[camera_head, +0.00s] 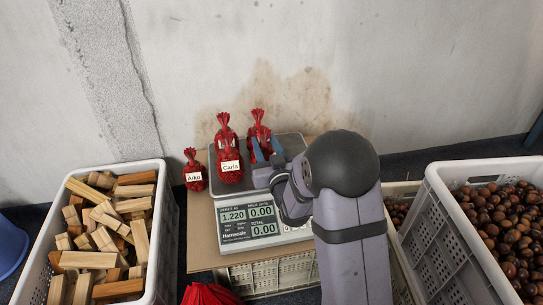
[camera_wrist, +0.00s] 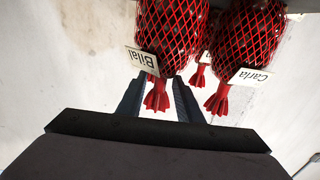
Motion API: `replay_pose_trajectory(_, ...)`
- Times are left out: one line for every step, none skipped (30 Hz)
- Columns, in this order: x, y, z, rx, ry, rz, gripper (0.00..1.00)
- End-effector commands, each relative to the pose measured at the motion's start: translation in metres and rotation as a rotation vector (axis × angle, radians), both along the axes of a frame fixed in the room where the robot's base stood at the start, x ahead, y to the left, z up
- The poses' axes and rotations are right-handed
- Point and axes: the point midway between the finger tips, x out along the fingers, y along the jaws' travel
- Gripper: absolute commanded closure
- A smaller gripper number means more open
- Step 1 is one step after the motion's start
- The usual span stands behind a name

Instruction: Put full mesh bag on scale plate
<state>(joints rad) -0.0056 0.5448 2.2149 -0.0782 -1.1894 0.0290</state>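The red mesh bag labelled Bilal (camera_wrist: 170,28) hangs into the wrist view with its tied red tail between my fingers. In the head view this bag (camera_head: 258,128) is at the back right of the scale plate (camera_head: 289,141), partly hidden by my gripper (camera_head: 267,149). My gripper's dark fingers stand apart on either side of the bag's neck, with gaps showing beside the tail; it also shows in the wrist view (camera_wrist: 160,88). The bag appears to stand upright on the plate. The scale's display (camera_head: 247,215) reads 1.220.
The bag Carla (camera_head: 230,172) stands on the plate's left front, with another red bag (camera_head: 224,133) behind it. The bag Aiko (camera_head: 193,176) stands left of the scale. A crate of wood blocks (camera_head: 159,235) is left; a chestnut crate (camera_head: 437,190) is right. The wall is close behind.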

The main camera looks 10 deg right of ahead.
Motion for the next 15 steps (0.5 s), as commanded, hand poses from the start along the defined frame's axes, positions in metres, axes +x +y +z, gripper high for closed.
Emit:
replay_pose_trajectory(-0.010,-0.001,0.002,0.000,0.002,-0.001,0.67)
replay_pose_trajectory(-0.015,-0.001,0.002,0.000,0.003,-0.001,0.67)
replay_pose_trajectory(-0.022,-0.002,0.001,0.000,0.003,-0.001,0.67)
replay_pose_trajectory(-0.026,-0.003,0.002,0.000,0.002,-0.001,0.67)
replay_pose_trajectory(-0.031,-0.003,0.002,0.000,0.002,-0.001,0.67)
replay_pose_trajectory(-0.037,-0.003,0.002,0.000,0.002,-0.001,0.67)
replay_pose_trajectory(-0.041,-0.004,0.002,0.000,0.001,0.000,0.67)
replay_pose_trajectory(-0.046,-0.004,0.001,0.000,0.003,0.000,0.67)
replay_pose_trajectory(-0.050,-0.004,0.001,0.000,0.001,0.000,0.67)
replay_pose_trajectory(-0.054,-0.004,0.001,0.000,0.002,0.000,0.67)
replay_pose_trajectory(-0.057,-0.005,0.001,0.000,0.002,0.000,0.67)
replay_pose_trajectory(-0.060,-0.005,0.001,0.000,0.000,0.000,0.67)
replay_pose_trajectory(-0.063,-0.005,0.001,0.000,0.001,0.000,0.67)
replay_pose_trajectory(-0.065,-0.005,0.001,0.000,0.001,0.000,0.67)
replay_pose_trajectory(-0.067,-0.005,0.001,0.000,0.000,0.000,0.67)
